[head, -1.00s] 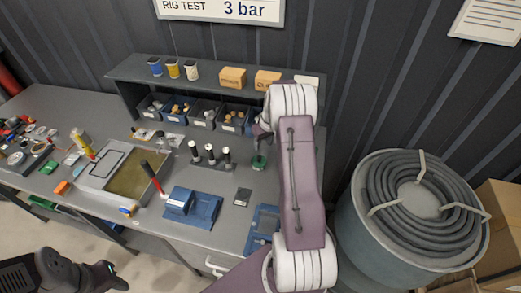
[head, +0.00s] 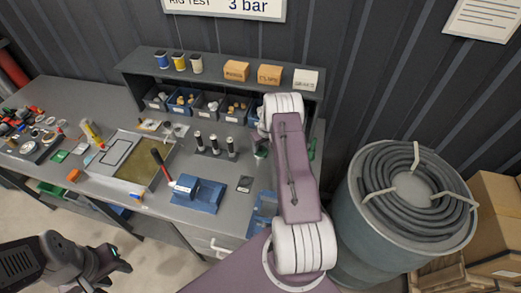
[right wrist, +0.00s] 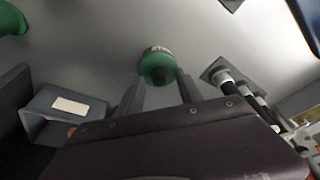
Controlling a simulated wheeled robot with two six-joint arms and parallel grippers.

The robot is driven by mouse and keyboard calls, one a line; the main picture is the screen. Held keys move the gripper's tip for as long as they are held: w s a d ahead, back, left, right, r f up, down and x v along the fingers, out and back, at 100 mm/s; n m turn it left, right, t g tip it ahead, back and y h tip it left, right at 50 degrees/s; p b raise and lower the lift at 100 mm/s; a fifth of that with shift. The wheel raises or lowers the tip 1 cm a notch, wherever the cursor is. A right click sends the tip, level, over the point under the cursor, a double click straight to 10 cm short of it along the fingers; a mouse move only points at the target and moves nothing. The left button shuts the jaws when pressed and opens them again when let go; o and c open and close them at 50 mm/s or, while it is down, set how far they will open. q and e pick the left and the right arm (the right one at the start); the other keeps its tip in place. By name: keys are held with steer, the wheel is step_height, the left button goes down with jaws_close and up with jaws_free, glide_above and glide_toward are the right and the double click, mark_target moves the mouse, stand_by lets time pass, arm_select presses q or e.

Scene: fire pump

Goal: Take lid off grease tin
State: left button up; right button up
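The grease tin (right wrist: 158,62) is a small green round thing with pale lettering in the right wrist view. It shows in the head view as a bit of green (head: 262,150) on the bench, mostly hidden by my right arm. My right gripper (right wrist: 158,82) has its fingers apart, one at each side of the tin's near part. I cannot tell whether they touch it. The lid cannot be made out apart from the tin. My left gripper (head: 122,262) is at the lower left, in front of the bench and away from the tin; its fingers are unclear.
Another green thing (head: 312,148) stands right of my right arm. A blue block (head: 198,193), a dark square plate (head: 245,184) and several black-and-silver cylinders (head: 214,146) are left of the tin. Bins (head: 210,106) stand behind under a shelf; a hose drum (head: 400,230) is at the right.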

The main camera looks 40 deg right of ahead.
steer(key=shift+w+d, duration=0.1)
jaws_close()
